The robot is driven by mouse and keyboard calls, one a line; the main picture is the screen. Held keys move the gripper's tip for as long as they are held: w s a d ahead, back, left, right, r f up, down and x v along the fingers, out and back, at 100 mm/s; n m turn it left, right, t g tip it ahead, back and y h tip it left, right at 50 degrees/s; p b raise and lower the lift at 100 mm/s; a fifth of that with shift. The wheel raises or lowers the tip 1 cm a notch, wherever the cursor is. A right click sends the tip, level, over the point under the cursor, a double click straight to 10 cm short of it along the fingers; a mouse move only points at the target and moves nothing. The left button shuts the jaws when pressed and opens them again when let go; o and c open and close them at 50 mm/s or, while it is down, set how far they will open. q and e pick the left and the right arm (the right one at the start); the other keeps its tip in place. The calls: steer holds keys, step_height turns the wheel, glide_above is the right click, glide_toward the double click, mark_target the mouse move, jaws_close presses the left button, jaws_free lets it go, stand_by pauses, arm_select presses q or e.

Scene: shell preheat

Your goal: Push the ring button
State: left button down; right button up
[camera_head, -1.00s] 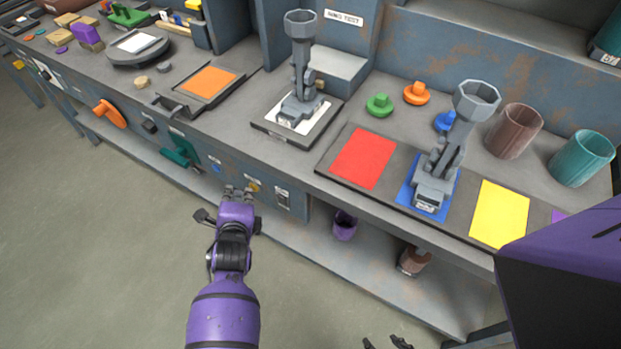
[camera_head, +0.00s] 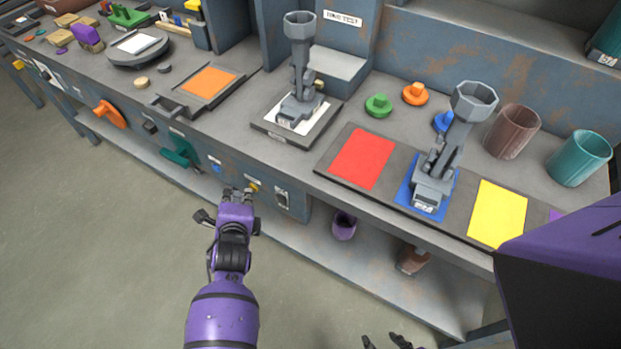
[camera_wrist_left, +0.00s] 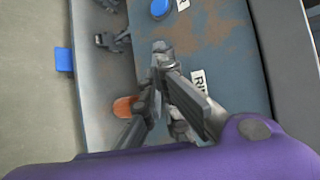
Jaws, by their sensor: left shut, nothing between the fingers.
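My left gripper (camera_head: 237,191) is shut and empty, close to the panel. I cannot tell whether it touches the panel. My right gripper's fingertips (camera_head: 387,342) show at the bottom edge of the head view, apart from each other.
A blue button (camera_head: 215,165) and a teal lever (camera_head: 182,153) are left of my left gripper on the panel. A switch (camera_head: 282,198) is to the right. A purple cup (camera_head: 344,226) stands on the lower shelf. The floor in front is clear.

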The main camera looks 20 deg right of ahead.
arm_select(q)
steer(key=shift+s+a, duration=0.3)
steer(key=shift+a, duration=0.1)
arm_select(e)
steer(key=shift+w+r, duration=0.4)
arm_select(q)
steer(key=s+a+p, duration=0.1)
steer(key=a, duration=0.1)
steer(key=s+a+p, duration=0.2)
arm_select(e)
steer(key=w+r, duration=0.1)
steer(key=r, duration=0.2)
steer(key=shift+w+t, duration=0.3)
steer(key=shift+w, duration=0.1)
